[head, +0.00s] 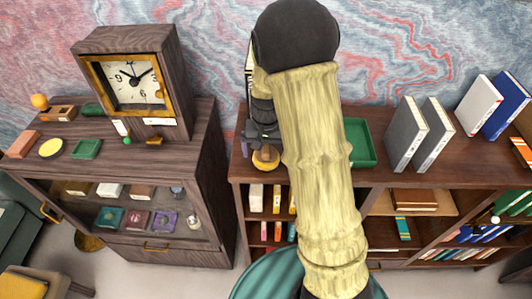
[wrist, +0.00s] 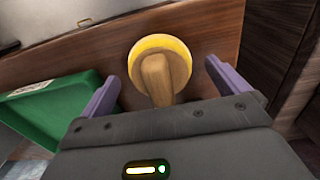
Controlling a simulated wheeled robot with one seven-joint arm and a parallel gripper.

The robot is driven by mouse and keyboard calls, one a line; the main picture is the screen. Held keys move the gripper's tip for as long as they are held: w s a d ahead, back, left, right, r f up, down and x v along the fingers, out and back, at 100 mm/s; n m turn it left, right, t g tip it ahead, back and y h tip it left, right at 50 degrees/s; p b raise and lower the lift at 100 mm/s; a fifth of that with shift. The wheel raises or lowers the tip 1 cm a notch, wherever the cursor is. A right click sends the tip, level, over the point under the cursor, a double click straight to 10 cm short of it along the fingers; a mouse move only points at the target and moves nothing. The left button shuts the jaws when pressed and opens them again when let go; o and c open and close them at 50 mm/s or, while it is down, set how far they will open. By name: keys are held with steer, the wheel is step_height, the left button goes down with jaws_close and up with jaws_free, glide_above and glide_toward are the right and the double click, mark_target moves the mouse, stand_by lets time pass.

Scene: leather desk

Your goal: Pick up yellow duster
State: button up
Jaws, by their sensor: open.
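The yellow duster (wrist: 178,47) has a round yellow head and a wooden handle that points toward my wrist camera. It rests on the brown wooden cabinet top (wrist: 100,48). My gripper (wrist: 161,74) is open, with one purple finger on each side of the duster and a visible gap to both. In the head view the duster (head: 265,160) shows at the front edge of the middle cabinet, just below my gripper (head: 259,143). My arm hides part of the cabinet top there.
A green tray (wrist: 45,117) lies left of the duster in the wrist view; the head view shows it (head: 359,142) right of my arm. A tall clock (head: 133,84) stands on the left cabinet. Grey books (head: 407,133) stand farther right.

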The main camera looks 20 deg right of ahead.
step_height(320, 180, down, 2)
steer(key=shift+f, duration=0.1)
steer(key=shift+c, duration=0.4)
steer(key=c, duration=1)
